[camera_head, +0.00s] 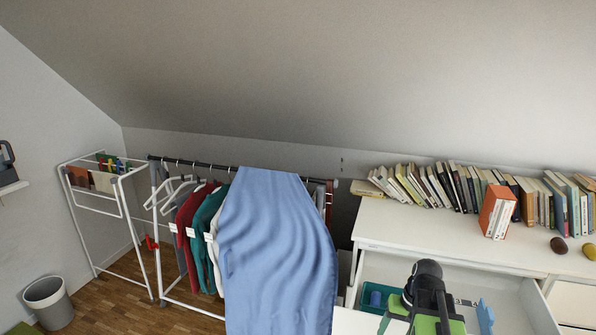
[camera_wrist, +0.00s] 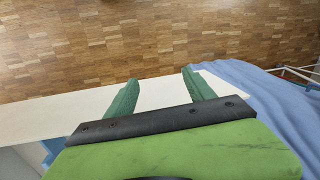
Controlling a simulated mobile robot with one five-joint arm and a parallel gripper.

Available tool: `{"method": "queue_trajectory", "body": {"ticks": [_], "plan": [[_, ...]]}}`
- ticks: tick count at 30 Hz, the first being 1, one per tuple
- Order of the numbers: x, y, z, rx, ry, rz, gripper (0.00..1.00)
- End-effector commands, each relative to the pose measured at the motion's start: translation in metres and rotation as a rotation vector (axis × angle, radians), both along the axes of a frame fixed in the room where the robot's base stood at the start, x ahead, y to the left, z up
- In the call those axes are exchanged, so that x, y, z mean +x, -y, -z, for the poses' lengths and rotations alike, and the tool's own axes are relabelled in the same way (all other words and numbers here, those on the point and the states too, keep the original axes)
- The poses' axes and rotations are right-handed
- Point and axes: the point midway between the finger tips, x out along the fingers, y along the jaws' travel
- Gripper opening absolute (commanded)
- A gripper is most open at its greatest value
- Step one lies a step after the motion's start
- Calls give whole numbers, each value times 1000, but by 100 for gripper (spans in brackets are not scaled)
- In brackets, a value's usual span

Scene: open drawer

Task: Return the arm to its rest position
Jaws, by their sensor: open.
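My gripper (camera_wrist: 160,82) shows in the wrist view with its two green fingers spread apart and nothing between them. Beyond the fingertips are a white edge and the wooden floor. In the head view my black and green arm stands over the open white drawer (camera_head: 525,302), at the lower right. The arm hides part of the drawer's inside, and I cannot make out the fingertips there.
A teal tray (camera_head: 367,297) and a blue item (camera_head: 485,316) lie in the drawer. Books (camera_head: 440,187) line the white dresser top (camera_head: 400,222). Wooden floor (camera_wrist: 150,45) lies beyond the white edge.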

Motion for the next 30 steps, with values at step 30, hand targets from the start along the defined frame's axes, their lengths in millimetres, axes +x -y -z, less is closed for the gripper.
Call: {"method": "queue_trajectory", "body": {"ticks": [30], "plan": [[-16,-156,-86,-186,-21,-267,62]]}}
